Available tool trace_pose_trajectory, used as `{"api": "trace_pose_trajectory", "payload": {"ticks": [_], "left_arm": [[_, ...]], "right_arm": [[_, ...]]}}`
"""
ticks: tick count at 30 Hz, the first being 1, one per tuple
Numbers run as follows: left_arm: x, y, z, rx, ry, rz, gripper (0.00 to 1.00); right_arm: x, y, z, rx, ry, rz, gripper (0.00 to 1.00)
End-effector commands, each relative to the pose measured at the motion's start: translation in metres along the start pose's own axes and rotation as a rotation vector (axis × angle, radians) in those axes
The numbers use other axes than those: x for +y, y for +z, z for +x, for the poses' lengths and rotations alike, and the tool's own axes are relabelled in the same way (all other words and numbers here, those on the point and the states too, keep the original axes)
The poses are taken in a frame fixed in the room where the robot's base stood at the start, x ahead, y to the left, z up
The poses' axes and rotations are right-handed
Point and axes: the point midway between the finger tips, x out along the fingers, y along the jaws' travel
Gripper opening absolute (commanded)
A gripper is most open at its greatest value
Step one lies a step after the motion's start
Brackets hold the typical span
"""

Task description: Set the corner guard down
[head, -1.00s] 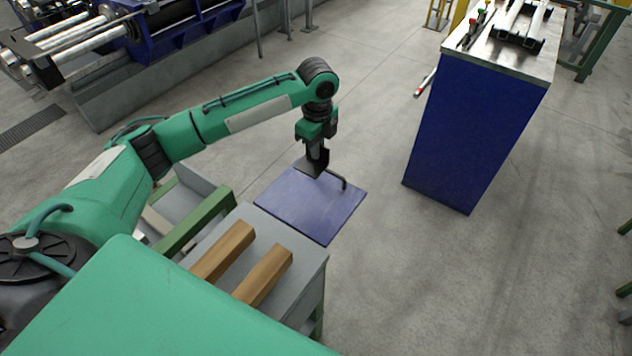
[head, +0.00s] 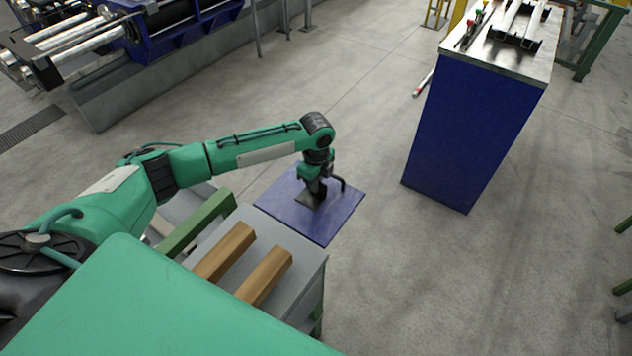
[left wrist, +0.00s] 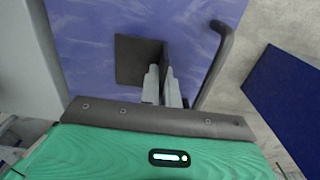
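The corner guard (head: 311,196) is a dark grey L-shaped piece. My left gripper (head: 317,183) points down over the blue board (head: 283,195) with the guard at its fingertips. In the left wrist view the guard (left wrist: 134,62) has one flat leg over the blue surface and one upright leg. The left gripper's fingers (left wrist: 165,84) are closed about the upright leg. The guard is at or just above the board; I cannot tell whether it touches. My right gripper is not in view.
A bent grey bar (head: 339,183) rises at the board's right side, close to my gripper. A grey table (head: 300,257) with two wooden blocks (head: 264,276) stands in front. A blue cabinet (head: 470,130) stands to the right. Clear floor lies between.

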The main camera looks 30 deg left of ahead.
Motion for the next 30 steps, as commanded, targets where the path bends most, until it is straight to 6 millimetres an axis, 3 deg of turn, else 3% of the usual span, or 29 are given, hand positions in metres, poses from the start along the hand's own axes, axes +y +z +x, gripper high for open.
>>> {"api": "trace_pose_trajectory", "payload": {"ticks": [4,6,8,18,23,30], "left_arm": [[0.000,0.000,0.002,0.000,0.001,0.000,0.00],[0.000,0.000,0.002,0.000,0.000,0.000,0.18],[0.000,0.000,0.001,0.000,0.000,0.000,0.26],[0.000,0.000,-0.003,0.000,-0.001,0.000,0.26],[-0.001,0.001,-0.026,0.000,-0.003,0.001,0.26],[-0.001,0.001,-0.078,0.000,-0.003,0.000,0.26]], "right_arm": [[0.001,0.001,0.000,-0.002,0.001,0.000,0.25],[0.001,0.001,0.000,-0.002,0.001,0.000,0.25],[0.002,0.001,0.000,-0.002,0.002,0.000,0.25],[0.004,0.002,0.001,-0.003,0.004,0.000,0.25],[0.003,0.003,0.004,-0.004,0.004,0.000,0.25],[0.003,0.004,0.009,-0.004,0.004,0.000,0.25]]}}
